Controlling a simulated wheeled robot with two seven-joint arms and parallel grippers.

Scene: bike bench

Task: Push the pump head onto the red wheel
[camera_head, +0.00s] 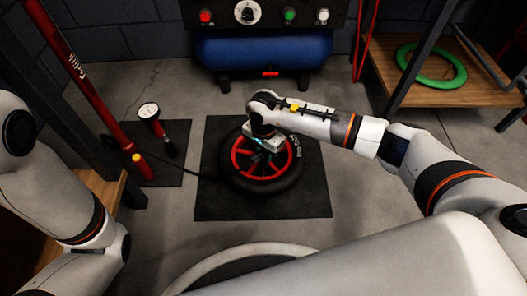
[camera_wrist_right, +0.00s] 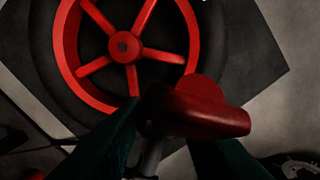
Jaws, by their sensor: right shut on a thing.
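The red wheel (camera_head: 241,160), with red spokes and a black tyre, lies flat on a black mat (camera_head: 312,205). It also fills the upper left of the right wrist view (camera_wrist_right: 180,35). The red pump head (camera_wrist_right: 208,108) is between the dark fingers of my right gripper (camera_wrist_right: 165,143), which is shut on it. In the wrist view the pump head overlaps the rim and tyre; I cannot tell whether it touches them. In the head view my right gripper (camera_head: 264,143) is over the wheel and hides the pump head. My left arm is at the left edge; its gripper is not visible.
A red floor pump (camera_head: 85,85) stands at the left, with a black hose (camera_head: 190,172) running to the wheel. A round gauge (camera_head: 148,110) is beside it. A blue tank (camera_head: 265,50) is behind. A green ring (camera_head: 405,55) lies on a wooden shelf (camera_head: 440,94).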

